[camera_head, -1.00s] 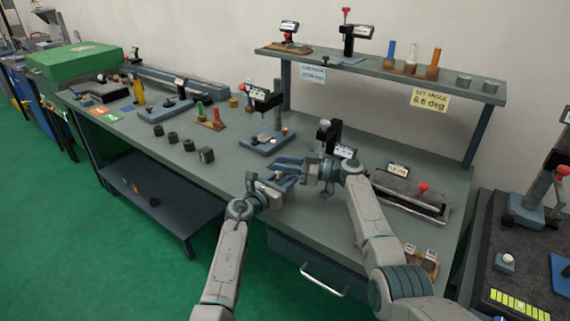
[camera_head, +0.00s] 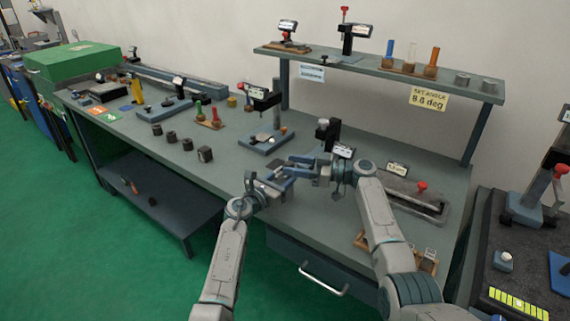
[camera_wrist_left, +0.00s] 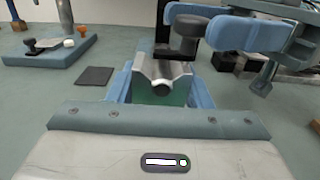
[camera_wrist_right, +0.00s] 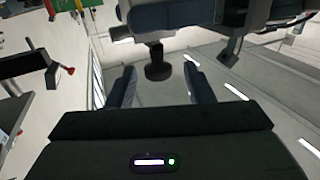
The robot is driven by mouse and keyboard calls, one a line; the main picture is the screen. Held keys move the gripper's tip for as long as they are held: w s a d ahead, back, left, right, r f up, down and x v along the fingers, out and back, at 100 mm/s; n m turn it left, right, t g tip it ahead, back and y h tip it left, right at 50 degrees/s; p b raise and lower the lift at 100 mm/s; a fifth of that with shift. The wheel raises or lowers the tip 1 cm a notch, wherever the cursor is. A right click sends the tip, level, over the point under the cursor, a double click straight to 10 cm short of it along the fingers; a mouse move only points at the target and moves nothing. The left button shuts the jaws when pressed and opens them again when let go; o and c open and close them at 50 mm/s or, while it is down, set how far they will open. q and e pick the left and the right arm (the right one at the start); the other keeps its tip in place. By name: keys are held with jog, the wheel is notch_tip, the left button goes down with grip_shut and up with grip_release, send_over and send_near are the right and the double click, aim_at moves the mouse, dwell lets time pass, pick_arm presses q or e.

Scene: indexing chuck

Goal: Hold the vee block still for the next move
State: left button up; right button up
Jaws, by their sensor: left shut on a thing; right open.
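In the left wrist view the vee block (camera_wrist_left: 162,78), pale metal with a V-shaped top, sits between the blue fingers of my left gripper (camera_wrist_left: 160,92), which is shut on it. A dark round knob (camera_wrist_left: 187,38) stands at the block, partly in front of a black upright part. My right gripper's blue fingers reach in from the upper right there, near the knob. In the head view my right gripper (camera_head: 303,165) is just above and right of my left gripper (camera_head: 277,179). In the right wrist view its fingers are apart, with the dark knob (camera_wrist_right: 157,66) between and beyond them, no contact visible.
The grippers are over the front of the grey bench (camera_head: 225,160). A drill-like stand on a blue base (camera_head: 265,139) is behind them. A fixture with a red knob (camera_head: 421,187) is right, and a raised shelf (camera_head: 380,72) is behind.

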pick_arm(q)
jog(key=shift+f, duration=0.15)
pick_arm(e)
jog(key=v, duration=0.8)
jog(key=shift+s+d, duration=0.1)
pick_arm(q)
jog(key=o, duration=1.1)
jog(key=shift+o, duration=0.3)
jog(key=shift+w, duration=0.15)
pick_arm(e)
jog(key=shift+f, duration=0.1)
